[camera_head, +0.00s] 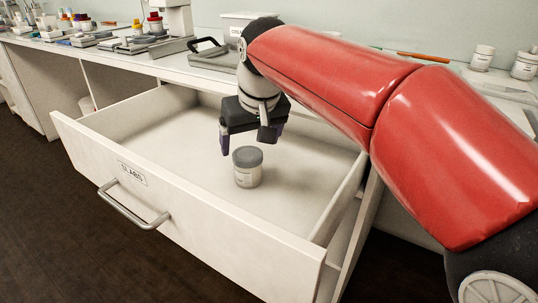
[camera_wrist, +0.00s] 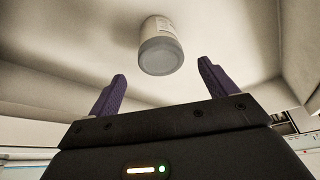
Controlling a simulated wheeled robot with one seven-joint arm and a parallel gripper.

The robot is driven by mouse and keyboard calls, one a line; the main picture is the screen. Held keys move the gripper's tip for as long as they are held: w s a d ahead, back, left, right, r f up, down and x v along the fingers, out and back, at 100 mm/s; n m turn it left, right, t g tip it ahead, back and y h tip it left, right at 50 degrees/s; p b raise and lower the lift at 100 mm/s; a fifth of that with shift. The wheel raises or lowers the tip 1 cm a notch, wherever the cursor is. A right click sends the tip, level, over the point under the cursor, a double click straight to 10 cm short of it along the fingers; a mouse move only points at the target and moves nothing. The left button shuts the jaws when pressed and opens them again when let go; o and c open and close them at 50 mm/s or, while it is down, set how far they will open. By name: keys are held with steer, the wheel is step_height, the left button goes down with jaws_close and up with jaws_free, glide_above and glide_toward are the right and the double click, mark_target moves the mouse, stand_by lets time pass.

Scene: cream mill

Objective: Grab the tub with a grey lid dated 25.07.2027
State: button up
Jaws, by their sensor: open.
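A small white tub with a grey lid (camera_head: 248,156) stands upright on the floor of an open drawer. It has a pale label, and its date is too small to read. It also shows in the wrist view (camera_wrist: 160,50), apart from my fingers and between their directions. My gripper (camera_head: 246,144) is open and empty. It hangs over the drawer, a little above and behind the tub. In the wrist view its two purple fingers (camera_wrist: 160,84) are spread wide with nothing between them.
The drawer (camera_head: 95,150) is pulled out, has a label and a metal handle (camera_head: 133,205), and is otherwise empty. Its walls surround the tub. The counter above holds coloured-lid containers (camera_head: 155,22), a white box (camera_head: 250,18) and two white tubs (camera_head: 482,58) at right.

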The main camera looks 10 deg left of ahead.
mark_target(248, 154)
steer(key=x, duration=0.7)
steer(key=shift+s+f, duration=0.2)
steer(key=c, duration=1.1)
steer(key=shift+r, duration=0.15)
